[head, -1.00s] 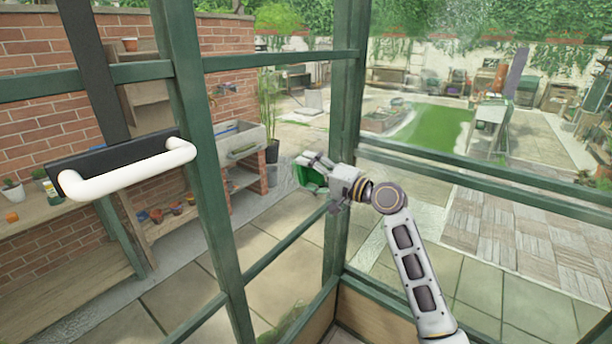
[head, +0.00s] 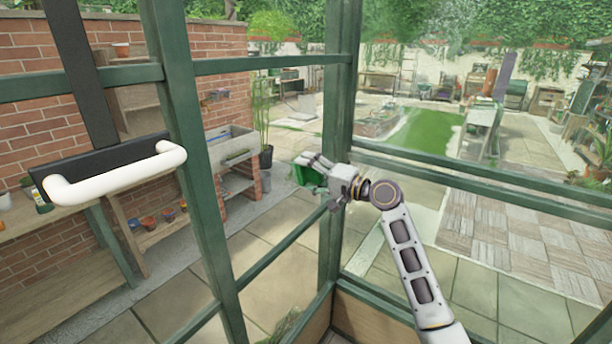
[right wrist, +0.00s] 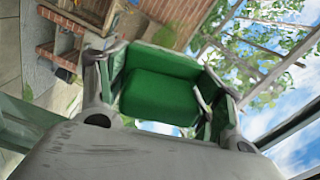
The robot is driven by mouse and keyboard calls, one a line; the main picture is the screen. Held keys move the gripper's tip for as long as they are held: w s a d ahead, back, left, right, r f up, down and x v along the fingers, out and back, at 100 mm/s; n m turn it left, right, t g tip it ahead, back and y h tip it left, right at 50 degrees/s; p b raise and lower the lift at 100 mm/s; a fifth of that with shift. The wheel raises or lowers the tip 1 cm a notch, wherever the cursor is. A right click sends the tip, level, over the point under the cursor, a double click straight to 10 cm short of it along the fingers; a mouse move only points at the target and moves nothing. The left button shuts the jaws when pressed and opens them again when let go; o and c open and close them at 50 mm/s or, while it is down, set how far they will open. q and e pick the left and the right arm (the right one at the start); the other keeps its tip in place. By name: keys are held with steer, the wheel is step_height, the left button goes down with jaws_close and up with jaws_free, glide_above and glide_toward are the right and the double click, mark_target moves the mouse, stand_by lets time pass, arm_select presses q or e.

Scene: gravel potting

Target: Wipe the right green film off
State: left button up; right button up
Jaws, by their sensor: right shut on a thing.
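My right gripper (head: 318,172) is shut on a green pad (head: 305,174) in the middle of the head view, near a dark green frame post. In the right wrist view the pad (right wrist: 160,95) is a thick green block between the two fingers (right wrist: 165,100). Whether it touches glass I cannot tell. Pale, cloudy smears (head: 425,60) show on the upper right pane. A faint greenish patch (head: 285,325) shows low in the middle pane. Green blotches (right wrist: 65,97) also show in the right wrist view. Which of these is the right film I cannot tell. My left gripper is not in view.
Dark green glazing bars (head: 337,130) stand close around my right arm, with a low rail (head: 480,180) at right. A white handle on a dark plate (head: 115,178) is at the left. Beyond the glass are a stone sink (head: 230,148), wooden shelves and open paving.

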mark_target(283, 170)
steer(key=shift+w+d, duration=0.55)
steer(key=shift+w, duration=0.2)
steer(key=shift+r, duration=0.25)
steer(key=shift+r+p, duration=0.6)
steer(key=shift+r, duration=0.2)
steer(key=shift+s+a, duration=0.1)
steer(key=shift+s+a+p, duration=0.9)
steer(key=shift+s+a, duration=0.2)
steer(key=shift+s, duration=0.3)
steer(key=shift+a+f, duration=0.1)
steer(key=shift+s+a+p, duration=0.55)
steer(key=shift+s, duration=0.25)
steer(key=shift+s+a+p, duration=0.5)
steer(key=shift+s+p, duration=0.05)
steer(key=shift+s, duration=0.25)
